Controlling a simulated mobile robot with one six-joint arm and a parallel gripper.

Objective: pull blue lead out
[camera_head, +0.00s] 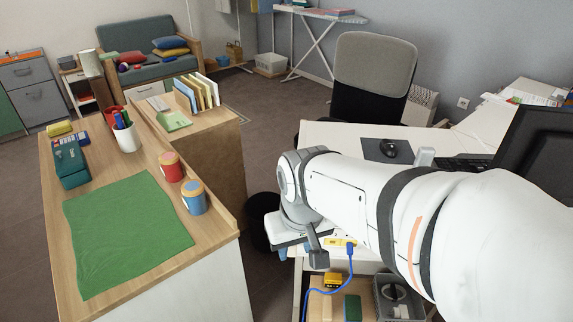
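The blue lead (348,272) hangs at the front of the white desk. Its blue top end is at a small yellow-and-white item (340,242) by the desk edge; I cannot tell how far it is plugged in. The lead curves down and left across the lower shelf and leaves the picture at the bottom. My gripper (318,259) is just left of the lead's top end, apart from it in the picture. One dark finger shows pointing down; the other is not clear, so its opening cannot be judged.
Below the desk, a shelf holds a yellow block (332,280), a green block (352,307) and a grey basket (398,298). A mouse (389,148) and monitor (535,150) are on the desk. A wooden counter (100,165) with cups and a green mat stands left.

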